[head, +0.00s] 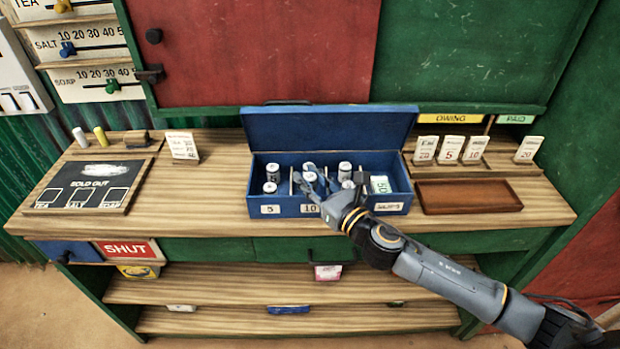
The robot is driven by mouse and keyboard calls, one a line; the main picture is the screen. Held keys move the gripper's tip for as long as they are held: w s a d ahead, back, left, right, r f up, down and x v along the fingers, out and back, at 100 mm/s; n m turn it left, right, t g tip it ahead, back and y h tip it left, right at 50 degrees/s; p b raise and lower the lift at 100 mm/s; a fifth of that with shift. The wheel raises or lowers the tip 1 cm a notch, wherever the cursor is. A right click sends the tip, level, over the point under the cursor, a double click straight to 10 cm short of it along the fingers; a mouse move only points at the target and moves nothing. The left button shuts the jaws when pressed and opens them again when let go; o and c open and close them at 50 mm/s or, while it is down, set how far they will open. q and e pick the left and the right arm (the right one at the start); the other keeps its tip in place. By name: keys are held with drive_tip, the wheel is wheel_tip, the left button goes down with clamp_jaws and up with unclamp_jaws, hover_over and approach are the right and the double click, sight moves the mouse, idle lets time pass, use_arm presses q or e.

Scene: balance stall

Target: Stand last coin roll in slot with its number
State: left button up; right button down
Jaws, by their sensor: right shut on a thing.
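An open blue coin box (257,197) stands on the counter, its lid raised at the back. White-topped coin rolls stand upright in its compartments: two at the left, a back one (272,169) and a front one (270,187), and two right of the middle, a back one (345,168) and a front one (348,184). My right gripper (309,184) reaches into the middle part, above the front label 10 (310,209), and is shut on a coin roll (309,176). The number on this roll is unreadable. The label 5 (270,209) is at left; my arm covers part of the front. My left gripper is out of view.
A green-edged card marked 50 (380,185) stands in the box's right part, above a slips label (389,207). Right of the box are an empty brown tray (467,196) and standing cards (450,149).

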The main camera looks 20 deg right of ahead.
drive_tip(key=shift+s+f, duration=0.1)
drive_tip(key=shift+f, duration=0.3)
drive_tip(key=c, duration=1.1)
unclamp_jaws()
drive_tip(key=shift+s+a+f, duration=0.1)
drive_tip(key=shift+f, duration=0.15)
drive_tip(key=shift+r+p, duration=0.35)
drive_tip(key=shift+r, duration=0.2)
drive_tip(key=shift+s+d+f, duration=0.15)
drive_tip(key=shift+s+d, duration=0.05)
drive_tip(key=shift+r+b+v, duration=0.15)
drive_tip(key=shift+b+v, duration=0.35)
drive_tip(key=shift+v, duration=1.4)
drive_tip(key=shift+r+b+v, duration=0.15)
drive_tip(key=shift+b+v, duration=0.3)
drive_tip(key=shift+v, duration=1.4)
drive_tip(key=shift+r+b+v, duration=0.2)
drive_tip(key=shift+b+v, duration=0.3)
drive_tip(key=shift+v, duration=1.4)
drive_tip(key=shift+w+d, duration=0.1)
